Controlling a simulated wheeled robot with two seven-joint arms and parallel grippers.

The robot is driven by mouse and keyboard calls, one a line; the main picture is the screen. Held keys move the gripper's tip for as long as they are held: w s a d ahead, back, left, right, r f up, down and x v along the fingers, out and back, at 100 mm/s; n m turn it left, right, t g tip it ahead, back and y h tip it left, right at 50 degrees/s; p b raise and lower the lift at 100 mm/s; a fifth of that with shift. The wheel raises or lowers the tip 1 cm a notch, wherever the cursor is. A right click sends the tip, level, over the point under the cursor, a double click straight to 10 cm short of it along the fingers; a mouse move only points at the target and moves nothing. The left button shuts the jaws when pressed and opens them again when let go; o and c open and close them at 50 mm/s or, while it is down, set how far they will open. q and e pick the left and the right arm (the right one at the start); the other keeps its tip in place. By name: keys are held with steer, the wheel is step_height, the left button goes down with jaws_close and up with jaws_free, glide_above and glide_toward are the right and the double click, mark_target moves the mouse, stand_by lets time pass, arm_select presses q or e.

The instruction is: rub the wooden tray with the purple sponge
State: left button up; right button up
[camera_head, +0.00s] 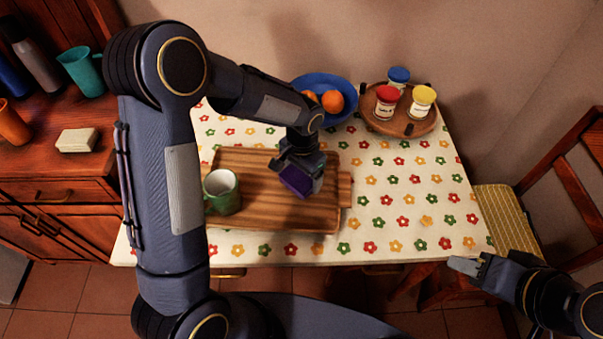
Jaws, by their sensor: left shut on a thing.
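The wooden tray (270,216) lies on the flowered tablecloth, its handle at the right end. The purple sponge (295,181) is held over the right part of the tray by my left gripper (300,172), which is shut on it. I cannot tell whether the sponge touches the tray. A green mug (222,192) stands on the left part of the tray, partly behind my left arm. My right gripper (470,266) is off the table's front right corner, away from the tray. Its fingers are seen edge-on and look close together.
A blue bowl (349,110) with oranges (332,101) stands behind the tray. A round wooden board (415,128) holds several lidded jars at the back right. The tablecloth (405,195) right of the tray is clear. A chair (507,222) stands at the right.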

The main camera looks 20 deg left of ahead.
mark_target(300, 174)
arm_select(q)
steer(key=r, duration=0.1)
steer(key=r+p, duration=0.1)
steer(key=r, duration=0.1)
steer(key=shift+a+r+p, duration=0.25)
steer(key=shift+r+p, duration=0.05)
steer(key=shift+p, duration=0.05)
steer(key=shift+d+r+p, duration=0.15)
steer(key=shift+r+p, duration=0.35)
steer(key=shift+r, duration=0.25)
steer(key=shift+r+p, duration=0.9)
steer(key=shift+r, duration=0.4)
